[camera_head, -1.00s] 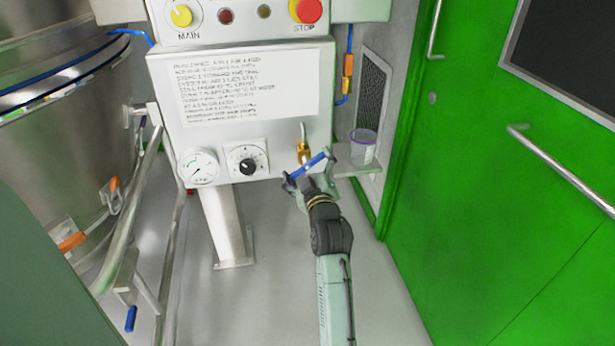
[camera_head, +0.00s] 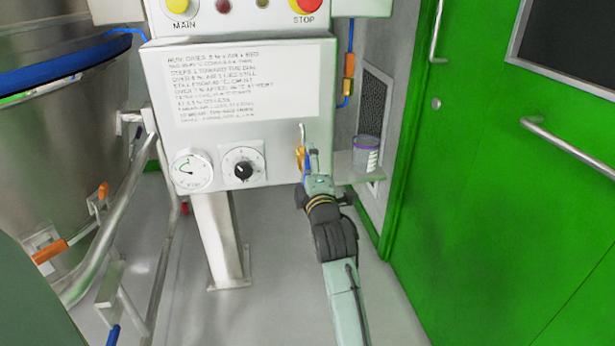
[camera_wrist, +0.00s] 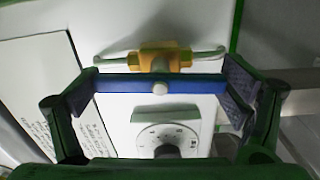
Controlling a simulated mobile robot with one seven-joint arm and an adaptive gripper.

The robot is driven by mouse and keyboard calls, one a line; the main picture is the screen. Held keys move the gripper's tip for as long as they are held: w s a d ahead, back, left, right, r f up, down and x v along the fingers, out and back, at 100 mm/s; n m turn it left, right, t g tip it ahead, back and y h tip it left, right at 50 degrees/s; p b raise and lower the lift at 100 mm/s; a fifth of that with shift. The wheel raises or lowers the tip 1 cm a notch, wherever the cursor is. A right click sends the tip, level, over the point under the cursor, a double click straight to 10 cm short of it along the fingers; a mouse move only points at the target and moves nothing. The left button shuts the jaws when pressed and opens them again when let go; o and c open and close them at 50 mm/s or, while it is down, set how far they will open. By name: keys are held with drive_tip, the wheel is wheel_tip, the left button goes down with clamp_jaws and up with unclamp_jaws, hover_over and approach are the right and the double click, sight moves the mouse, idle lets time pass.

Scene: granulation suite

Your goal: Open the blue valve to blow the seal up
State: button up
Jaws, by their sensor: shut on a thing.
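The blue valve handle (camera_wrist: 190,85) runs across the wrist view, in front of the brass valve body (camera_wrist: 150,61) and roughly parallel to its pipe. My gripper (camera_wrist: 160,90) has a finger at each end of the handle and is shut on it lengthwise. In the head view the brass valve (camera_head: 299,156) sits at the lower right of the grey control box (camera_head: 240,85). There my gripper (camera_head: 311,172) is seen nearly edge-on and hides most of the blue handle (camera_head: 306,168).
A pressure gauge (camera_head: 191,170) and a dial (camera_head: 243,168) are on the box left of the valve. A purple-lidded jar (camera_head: 366,153) stands on a small shelf close to the right of my gripper. A green door (camera_head: 490,200) is at the right, a steel vessel (camera_head: 60,150) at the left.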

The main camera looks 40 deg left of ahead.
drive_tip(key=shift+n+b, duration=0.3)
drive_tip(key=shift+n, duration=0.3)
drive_tip(key=o, duration=0.9)
